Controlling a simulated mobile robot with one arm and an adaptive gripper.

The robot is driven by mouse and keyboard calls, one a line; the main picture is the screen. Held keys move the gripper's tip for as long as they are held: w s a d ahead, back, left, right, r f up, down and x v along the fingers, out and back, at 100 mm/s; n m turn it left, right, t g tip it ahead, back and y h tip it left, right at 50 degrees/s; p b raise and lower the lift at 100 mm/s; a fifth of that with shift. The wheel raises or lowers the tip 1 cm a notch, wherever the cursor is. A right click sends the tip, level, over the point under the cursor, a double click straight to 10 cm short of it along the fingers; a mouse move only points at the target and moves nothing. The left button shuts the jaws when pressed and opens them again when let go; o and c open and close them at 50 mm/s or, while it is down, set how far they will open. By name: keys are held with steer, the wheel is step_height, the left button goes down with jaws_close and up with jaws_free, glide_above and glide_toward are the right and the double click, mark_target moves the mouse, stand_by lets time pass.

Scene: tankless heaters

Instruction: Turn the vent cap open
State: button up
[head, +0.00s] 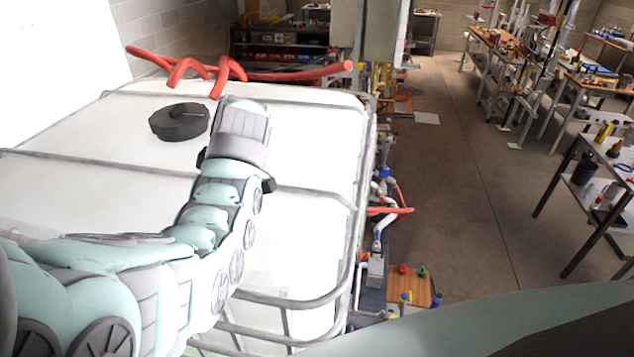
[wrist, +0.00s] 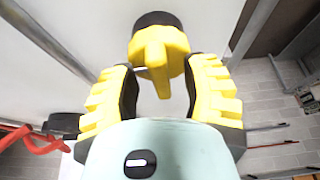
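In the wrist view, a yellow cap (wrist: 160,52) with a flat fin and a black round part behind it shows at top centre. I take it to be the vent cap. My gripper (wrist: 160,80) has its two yellow ribbed fingers spread, one on each side of the fin. There is a gap between each finger and the fin. I cannot tell whether the fingertips touch the cap's body. In the head view, my arm reaches over the white tank (head: 100,185). The fingers and the yellow cap are hidden there behind the arm's end.
A black round lid (head: 179,121) sits on the tank top left of my arm. Red hoses (head: 250,76) lie along its far edge. Grey metal bars (head: 90,166) cross the tank. Pipes and valves (head: 383,220) stand close along its right side. The floor (head: 470,170) further right is open.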

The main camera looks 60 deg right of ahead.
steer(key=shift+s+r, duration=0.1)
steer(key=shift+r, duration=0.1)
stand_by(0.5)
steer(key=shift+r, duration=0.3)
steer(key=s+d, duration=0.1)
steer(key=s, duration=0.2)
steer(key=s+d, duration=0.2)
steer(key=s, duration=0.2)
steer(key=s+d, duration=0.2)
steer(key=s, duration=0.2)
steer(key=shift+s, duration=0.2)
